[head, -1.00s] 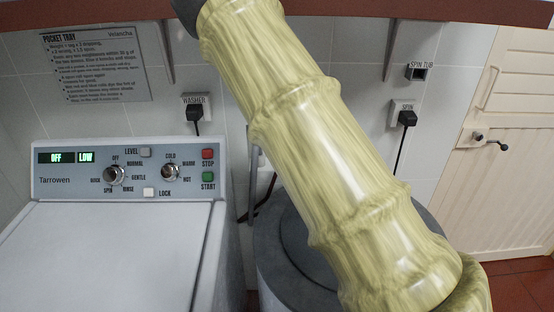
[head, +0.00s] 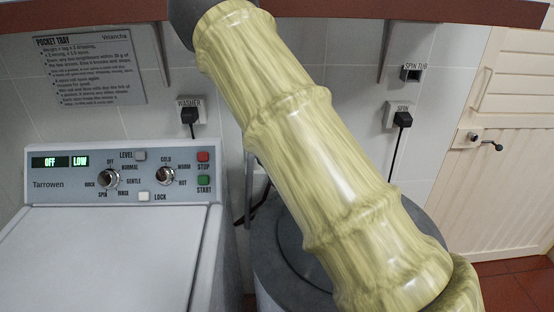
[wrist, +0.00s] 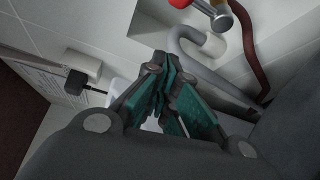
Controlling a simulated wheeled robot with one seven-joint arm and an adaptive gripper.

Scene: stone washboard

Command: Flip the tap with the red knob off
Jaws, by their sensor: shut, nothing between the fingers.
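The tap (wrist: 218,16) shows at the top edge of the wrist view as a short metal piece with a rounded end. Its red knob (wrist: 180,3) is cut by the top edge, to the left of the metal piece. My gripper (wrist: 170,75) is shut and empty, with teal pads on dark fingers. In the wrist picture its fingertips lie below the red knob, apart from it. The tap is not visible in the head view, where my arm blocks much of the middle.
A grey bent pipe (wrist: 205,75) and a brown hose (wrist: 248,50) run beside the fingers. A washer (head: 120,180) stands left in the head view, and a round grey tub (head: 285,250) sits behind my arm. A plug (head: 190,116) is on the tiled wall.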

